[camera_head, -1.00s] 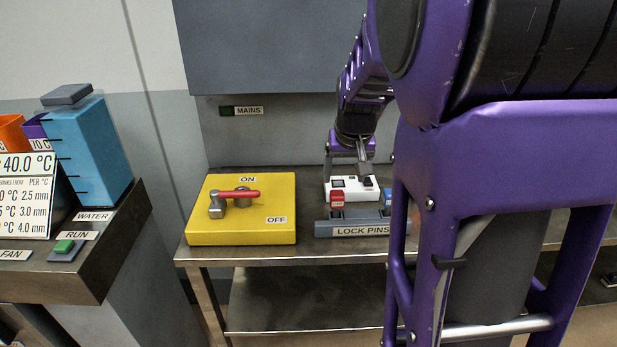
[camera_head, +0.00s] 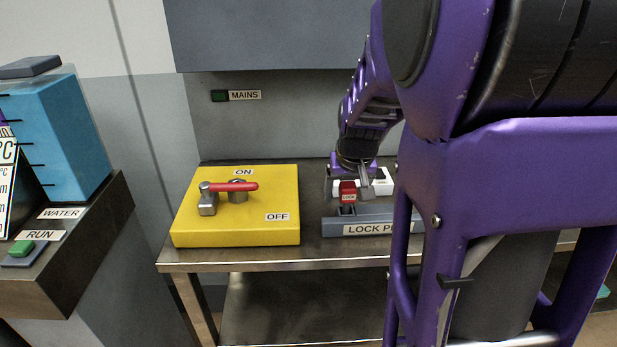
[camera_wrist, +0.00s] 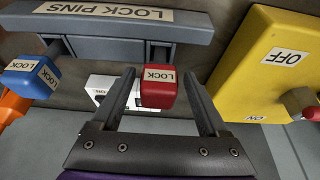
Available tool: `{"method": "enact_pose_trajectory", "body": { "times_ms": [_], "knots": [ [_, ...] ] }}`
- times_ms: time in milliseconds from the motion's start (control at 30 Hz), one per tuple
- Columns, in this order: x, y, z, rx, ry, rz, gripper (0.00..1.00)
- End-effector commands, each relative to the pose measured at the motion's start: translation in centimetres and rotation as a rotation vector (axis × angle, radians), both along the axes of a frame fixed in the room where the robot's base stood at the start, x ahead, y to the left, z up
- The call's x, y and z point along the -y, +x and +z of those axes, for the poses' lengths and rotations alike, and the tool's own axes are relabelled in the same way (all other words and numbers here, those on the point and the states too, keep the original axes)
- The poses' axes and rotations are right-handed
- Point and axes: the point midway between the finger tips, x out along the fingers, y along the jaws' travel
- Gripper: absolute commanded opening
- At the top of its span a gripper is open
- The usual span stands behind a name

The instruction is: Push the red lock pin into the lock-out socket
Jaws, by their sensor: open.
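The red lock pin (camera_head: 348,191), a red block labelled LOCK, stands at the grey LOCK PINS rack (camera_head: 372,229). In the wrist view the red pin (camera_wrist: 158,86) is between the two fingers of my gripper (camera_wrist: 160,88), with gaps on both sides. My gripper (camera_head: 349,184) is open and around the pin, not closed on it. The yellow switch box (camera_head: 240,226) at left has a red handle (camera_head: 232,187) near its ON label, and a grey part (camera_head: 238,196) beside the handle. I cannot tell which part is the lock-out socket.
A blue lock pin (camera_wrist: 32,76) stands at the rack's other end in the wrist view. A white device (camera_head: 382,178) lies behind the rack. A bench with a blue water tank (camera_head: 60,140) stands far left. My arm hides the right side.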

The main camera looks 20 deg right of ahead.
Motion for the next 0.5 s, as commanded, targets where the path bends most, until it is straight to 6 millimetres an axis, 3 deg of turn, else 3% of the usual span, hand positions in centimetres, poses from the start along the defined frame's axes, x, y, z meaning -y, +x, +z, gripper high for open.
{"method": "enact_pose_trajectory", "body": {
  "times_ms": [33, 300, 500],
  "knots": [
    [0.03, -0.11, -0.72, 0.000, 0.000, -0.001, 0.78],
    [0.06, -0.20, -0.65, 0.000, 0.000, -0.001, 0.76],
    [0.06, -0.20, -0.65, 0.000, 0.000, -0.001, 0.40]
  ]
}}
